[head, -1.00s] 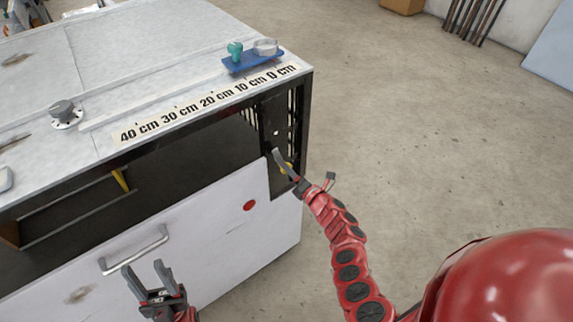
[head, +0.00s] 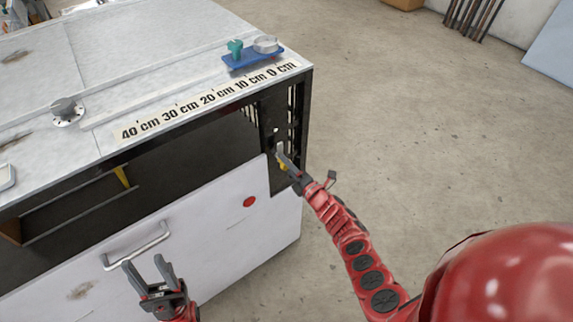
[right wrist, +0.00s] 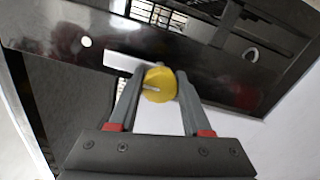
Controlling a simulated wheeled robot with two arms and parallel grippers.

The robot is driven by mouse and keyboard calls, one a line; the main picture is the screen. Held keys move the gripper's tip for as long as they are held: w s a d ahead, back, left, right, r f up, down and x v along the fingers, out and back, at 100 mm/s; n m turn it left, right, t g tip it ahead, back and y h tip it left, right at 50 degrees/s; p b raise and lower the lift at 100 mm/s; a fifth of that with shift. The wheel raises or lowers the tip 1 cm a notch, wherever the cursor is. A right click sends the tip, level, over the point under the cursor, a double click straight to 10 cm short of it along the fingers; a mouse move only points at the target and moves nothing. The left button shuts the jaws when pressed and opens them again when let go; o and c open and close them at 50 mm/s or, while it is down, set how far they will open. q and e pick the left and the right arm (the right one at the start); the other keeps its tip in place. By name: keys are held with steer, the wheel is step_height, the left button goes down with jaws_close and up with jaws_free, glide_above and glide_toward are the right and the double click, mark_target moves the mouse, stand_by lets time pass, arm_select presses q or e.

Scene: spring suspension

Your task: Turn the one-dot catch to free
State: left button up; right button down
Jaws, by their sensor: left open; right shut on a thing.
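A yellow round knob (right wrist: 159,84) with a pale slot-like mark on its face is the catch, in front of the black upright plate (right wrist: 150,50) at the cabinet's right end. One white dot (right wrist: 86,42) shows on that plate, left of the knob in the right wrist view. My right gripper (right wrist: 158,88) is shut on the knob, a finger on each side. In the head view my right gripper (head: 281,157) largely hides the knob. My left gripper (head: 150,272) is open and empty, in front of the white panel near its handle.
The white front panel (head: 200,225) carries a red dot (head: 249,202) and a metal handle (head: 137,246). A scale strip marked 0 to 40 cm (head: 208,100) and a blue tray (head: 252,60) with a green knob lie on the cabinet top. Floor to the right is clear.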

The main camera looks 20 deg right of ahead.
steer(key=shift+c, duration=1.7)
jaws_free()
steer(key=shift+d, duration=0.1)
steer(key=shift+s+r, duration=0.1)
steer(key=p+v, duration=1.1)
steer(key=v, duration=0.6)
